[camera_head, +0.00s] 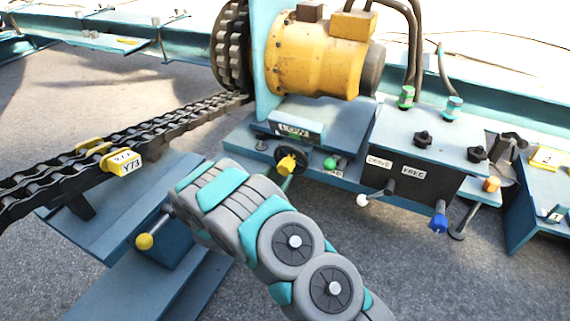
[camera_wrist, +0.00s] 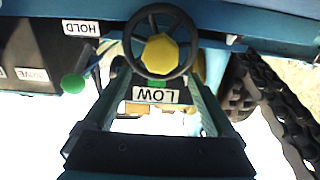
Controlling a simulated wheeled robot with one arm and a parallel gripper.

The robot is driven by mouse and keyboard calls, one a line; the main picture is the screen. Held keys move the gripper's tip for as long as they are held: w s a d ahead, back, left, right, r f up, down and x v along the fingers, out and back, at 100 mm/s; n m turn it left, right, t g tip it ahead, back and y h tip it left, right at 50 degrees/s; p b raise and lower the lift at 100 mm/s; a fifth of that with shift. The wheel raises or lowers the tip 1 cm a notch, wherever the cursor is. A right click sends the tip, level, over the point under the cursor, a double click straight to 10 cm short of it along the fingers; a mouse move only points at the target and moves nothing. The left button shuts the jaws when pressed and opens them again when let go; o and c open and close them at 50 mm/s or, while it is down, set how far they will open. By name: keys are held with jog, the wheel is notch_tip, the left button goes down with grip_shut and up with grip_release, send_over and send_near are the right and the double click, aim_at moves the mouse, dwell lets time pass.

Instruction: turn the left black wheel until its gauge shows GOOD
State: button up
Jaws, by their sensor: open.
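The left black wheel (camera_head: 300,155) has a yellow hub and sits on the front of the teal machine; in the head view my arm partly overlaps its area. Its gauge plate (camera_head: 293,131) reads LOW. In the wrist view the spoked black wheel (camera_wrist: 187,65) is in the upper middle, with the LOW gauge plate (camera_wrist: 155,96), upside down, below it. My gripper (camera_wrist: 162,72) is open, its two fingers reaching toward the wheel's left and right sides. I cannot tell whether they touch the rim. The head view does not show the fingers clearly.
A green-knobbed lever (camera_wrist: 73,83) is close to my gripper, beside a HOLD label (camera_wrist: 81,28). A white-knobbed lever (camera_head: 363,200) and a blue knob (camera_head: 439,223) stick out at right. A heavy chain (camera_head: 170,125) and a yellow-knobbed lever (camera_head: 144,241) lie left of my arm.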

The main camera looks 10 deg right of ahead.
aim_at(283, 168)
jog(key=shift+x, duration=3.4)
grip_shut()
